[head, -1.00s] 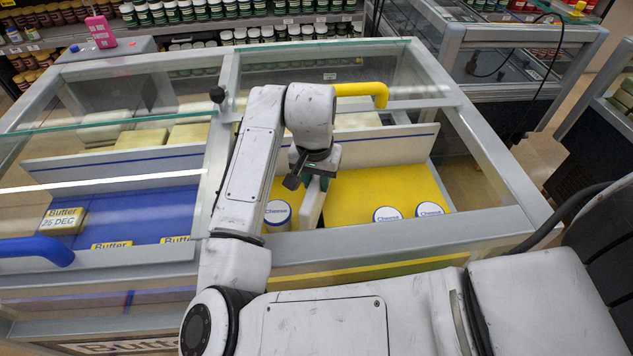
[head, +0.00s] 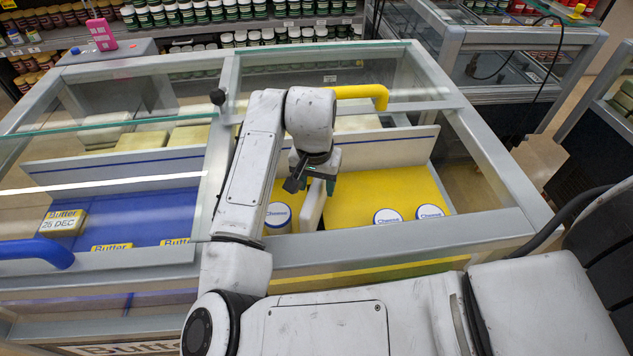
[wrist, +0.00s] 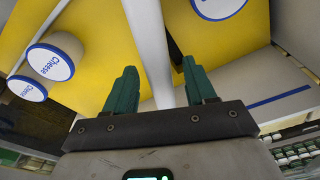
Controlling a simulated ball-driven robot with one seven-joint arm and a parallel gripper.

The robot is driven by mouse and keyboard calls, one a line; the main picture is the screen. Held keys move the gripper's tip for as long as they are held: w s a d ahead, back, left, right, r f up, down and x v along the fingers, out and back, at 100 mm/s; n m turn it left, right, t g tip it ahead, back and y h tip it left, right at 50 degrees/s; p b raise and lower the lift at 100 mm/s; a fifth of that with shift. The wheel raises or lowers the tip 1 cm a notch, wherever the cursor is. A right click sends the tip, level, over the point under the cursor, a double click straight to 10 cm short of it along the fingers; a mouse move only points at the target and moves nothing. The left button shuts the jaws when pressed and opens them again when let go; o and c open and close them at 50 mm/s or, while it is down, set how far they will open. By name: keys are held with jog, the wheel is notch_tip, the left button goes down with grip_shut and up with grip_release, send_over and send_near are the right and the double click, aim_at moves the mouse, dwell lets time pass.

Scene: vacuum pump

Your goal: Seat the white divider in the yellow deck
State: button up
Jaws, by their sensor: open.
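The white divider (head: 312,207) stands upright on the yellow deck (head: 365,191) inside the right freezer bay, with a round cheese tub on its left. My gripper (head: 318,182) is over the divider's upper back end. In the wrist view the divider (wrist: 149,40) runs between the green fingers of my gripper (wrist: 159,85), which are open with a gap visible on the right side. The divider's lower edge is hidden, so I cannot tell whether it sits in a slot.
Cheese tubs (head: 388,216) stand at the deck's front right and left of the divider. A white blue-striped panel (head: 390,148) closes the deck's back. The blue butter bay (head: 150,222) lies left. A yellow handle (head: 362,92) and glass lid are behind my arm.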

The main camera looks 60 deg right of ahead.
notch_tip(320, 180, up, 12)
jog(key=a, duration=0.1)
jog(key=shift+s+a+r, duration=0.15)
jog(key=shift+s+a, duration=0.05)
jog(key=shift+s, duration=0.05)
dwell(0.7)
